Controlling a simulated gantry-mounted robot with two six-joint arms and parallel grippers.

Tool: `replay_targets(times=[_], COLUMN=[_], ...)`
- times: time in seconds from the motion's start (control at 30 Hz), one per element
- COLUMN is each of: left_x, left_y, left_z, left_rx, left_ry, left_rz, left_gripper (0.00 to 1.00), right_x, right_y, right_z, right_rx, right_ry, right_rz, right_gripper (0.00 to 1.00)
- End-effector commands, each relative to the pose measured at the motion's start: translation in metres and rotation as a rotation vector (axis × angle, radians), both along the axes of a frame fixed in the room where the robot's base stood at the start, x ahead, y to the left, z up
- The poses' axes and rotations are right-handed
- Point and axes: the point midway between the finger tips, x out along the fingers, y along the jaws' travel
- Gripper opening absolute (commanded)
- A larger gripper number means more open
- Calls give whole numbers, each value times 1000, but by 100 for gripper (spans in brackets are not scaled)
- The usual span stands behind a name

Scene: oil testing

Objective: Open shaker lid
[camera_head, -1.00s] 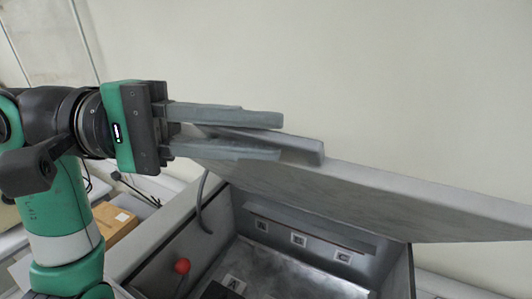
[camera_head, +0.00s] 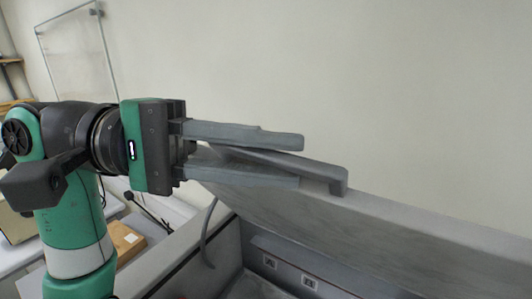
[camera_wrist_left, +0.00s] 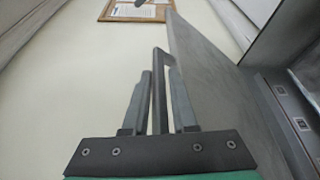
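The shaker lid (camera_head: 330,225) is a grey panel, raised and tilted up above the open shaker box (camera_head: 228,262). It also shows in the left wrist view (camera_wrist_left: 205,75). A grey bar handle (camera_head: 318,170) is on the lid's upper edge. My left gripper (camera_head: 300,163) is at the handle, with its fingers apart, one above and one below it. In the left wrist view, the handle (camera_wrist_left: 157,85) stands between the two fingers with gaps beside it, so the gripper is open around it. My right gripper is out of view.
Inside the box are small labelled squares (camera_head: 309,282) along the back wall. A cable (camera_head: 206,232) hangs at its left side. A cardboard box (camera_head: 126,238) lies on the counter at left. The plain wall behind the lid leaves free space above it.

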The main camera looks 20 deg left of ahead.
Motion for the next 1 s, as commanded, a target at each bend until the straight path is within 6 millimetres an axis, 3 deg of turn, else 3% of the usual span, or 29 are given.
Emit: replay_targets(times=[0.17,0.4,0.6,1.0], left_x=[-2,-18,-29,-32], left_y=[18,72,105,112], left_z=[-4,0,4,6], left_rx=[7,3,2,0], left_ry=[7,5,3,0], left_rz=[10,9,4,0], left_gripper=[44,44,44,44], right_x=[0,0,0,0], right_y=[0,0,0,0], right_z=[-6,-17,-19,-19], right_rx=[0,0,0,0], right_ry=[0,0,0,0], right_rz=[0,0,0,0], right_gripper=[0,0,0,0])
